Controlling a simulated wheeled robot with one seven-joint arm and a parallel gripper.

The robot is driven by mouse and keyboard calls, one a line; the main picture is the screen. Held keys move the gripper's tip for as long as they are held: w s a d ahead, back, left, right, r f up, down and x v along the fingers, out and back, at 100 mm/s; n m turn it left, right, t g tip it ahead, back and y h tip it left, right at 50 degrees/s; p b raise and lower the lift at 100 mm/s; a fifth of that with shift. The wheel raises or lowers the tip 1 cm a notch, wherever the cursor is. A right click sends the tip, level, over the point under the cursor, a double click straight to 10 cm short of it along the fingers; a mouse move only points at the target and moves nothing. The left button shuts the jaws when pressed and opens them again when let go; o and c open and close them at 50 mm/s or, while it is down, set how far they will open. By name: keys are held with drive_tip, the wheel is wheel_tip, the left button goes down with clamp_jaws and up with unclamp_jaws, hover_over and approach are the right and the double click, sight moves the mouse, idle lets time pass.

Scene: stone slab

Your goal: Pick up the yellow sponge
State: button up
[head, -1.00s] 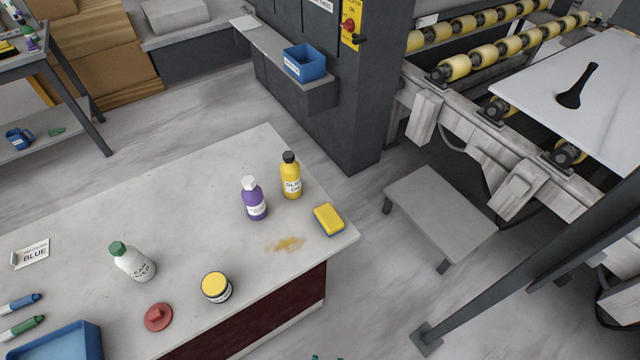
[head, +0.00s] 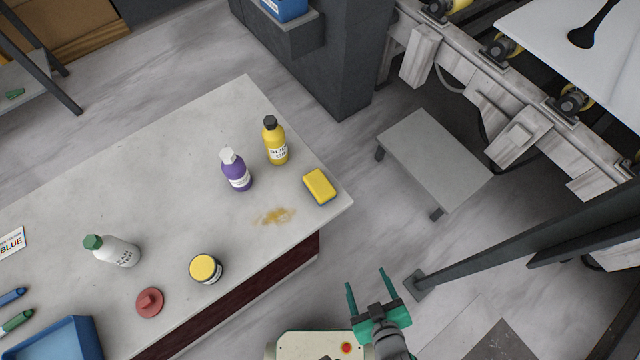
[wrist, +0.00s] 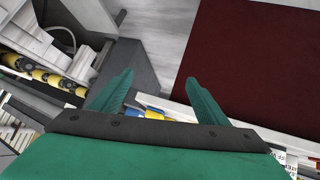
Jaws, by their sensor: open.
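The yellow sponge (head: 319,185) has a blue underside and lies on the stone slab (head: 170,170) near its right corner. My gripper (head: 367,280) has green fingers, spread apart with nothing between them. In the head view it is over the floor beyond the slab's front edge, below and right of the sponge and apart from it. In the wrist view the gripper (wrist: 158,97) shows its two open fingers, with a small yellow and blue patch partly hidden behind the gripper body; I cannot tell for sure what it is.
A yellow bottle (head: 275,141) and a purple bottle (head: 236,170) stand left of the sponge. A brown stain (head: 275,216) is in front of it. A yellow-lidded jar (head: 206,269), a red knobbed disc (head: 149,302) and a white bottle (head: 113,251) are further left. A grey step (head: 434,160) stands right.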

drive_tip(key=w+d+r+n+g+h, duration=0.1)
drive_tip(key=w+d+n+h, duration=0.1)
drive_tip(key=w+d, duration=0.65)
drive_tip(key=w+d+r+n+g+h, duration=0.1)
drive_tip(key=w+d, duration=0.2)
drive_tip(key=w, duration=1.1)
drive_tip(key=w+a+r+g+h, duration=0.1)
drive_tip(key=w+a+r, duration=0.5)
drive_tip(key=w+a, duration=0.25)
drive_tip(key=w+a+r+g, duration=0.1)
drive_tip(key=w+a+r, duration=0.5)
drive_tip(key=w, duration=0.4)
drive_tip(key=m+g+y, duration=0.2)
drive_tip(key=g, duration=0.4)
hover_over(318, 182)
drive_tip(key=shift+d+f, duration=0.1)
drive_tip(key=shift+f, duration=0.05)
wheel_tip(318, 182, down, 10)
drive_tip(key=shift+f, duration=0.1)
drive_tip(key=c, duration=1.1)
